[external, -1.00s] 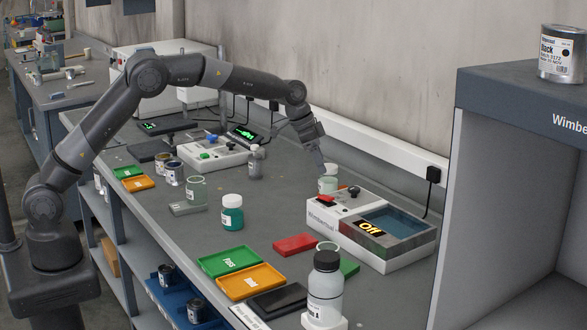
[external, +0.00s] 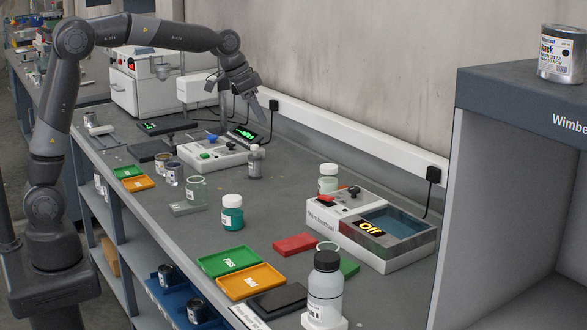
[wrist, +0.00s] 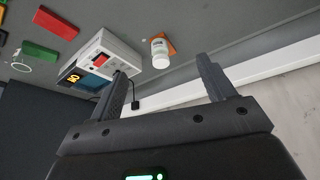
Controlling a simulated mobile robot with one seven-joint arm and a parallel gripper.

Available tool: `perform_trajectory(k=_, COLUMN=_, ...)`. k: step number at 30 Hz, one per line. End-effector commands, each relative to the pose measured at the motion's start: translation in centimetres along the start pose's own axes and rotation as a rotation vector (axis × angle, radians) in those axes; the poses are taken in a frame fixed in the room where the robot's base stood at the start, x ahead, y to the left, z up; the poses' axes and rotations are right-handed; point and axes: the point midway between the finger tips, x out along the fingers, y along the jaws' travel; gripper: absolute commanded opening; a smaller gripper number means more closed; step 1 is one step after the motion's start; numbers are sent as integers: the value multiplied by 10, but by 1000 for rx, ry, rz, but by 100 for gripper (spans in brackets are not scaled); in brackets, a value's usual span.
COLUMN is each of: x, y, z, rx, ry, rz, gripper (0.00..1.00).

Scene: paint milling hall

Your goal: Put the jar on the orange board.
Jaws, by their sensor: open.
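A pale jar with a white lid (external: 328,180) stands upright behind the white machine, its lower part partly hidden. In the wrist view the jar (wrist: 160,52) is beside or on an orange board (wrist: 172,46), which shows at its edge; from this angle I cannot tell whether its whole base is on the board. The machine hides that board in the external view. My gripper (external: 243,116) is open and empty, raised near the wall to the left of the jar and well apart from it. In the wrist view the jar shows beyond and between the spread fingers.
The white machine (external: 330,216) with an "Off" display stands right before the jar. A teal jar (external: 232,219), green tray (external: 230,261), orange tray (external: 250,283), red block (external: 295,244) and large bottle (external: 325,295) stand nearer the front. A wall rail runs behind.

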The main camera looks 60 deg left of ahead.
Motion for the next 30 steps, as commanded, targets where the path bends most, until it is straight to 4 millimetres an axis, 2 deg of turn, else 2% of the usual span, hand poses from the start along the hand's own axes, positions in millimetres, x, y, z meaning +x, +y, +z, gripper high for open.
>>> perform_trajectory(k=1, x=-18, y=0, z=16, rx=-19, ry=8, rz=-7, gripper=75)
perform_trajectory(k=6, x=-63, y=3, z=72, rx=-81, ry=20, rz=-32, gripper=75)
perform_trajectory(k=15, x=-113, y=17, z=182, rx=-182, ry=44, rz=-85, gripper=75)
perform_trajectory(k=19, x=-123, y=25, z=233, rx=-225, ry=54, rz=-112, gripper=75)
perform_trajectory(k=24, x=-125, y=36, z=294, rx=-275, ry=66, rz=-148, gripper=75)
perform_trajectory(k=27, x=-123, y=40, z=320, rx=-297, ry=71, rz=-167, gripper=75)
perform_trajectory(k=30, x=-120, y=43, z=338, rx=-313, ry=74, rz=-178, gripper=75)
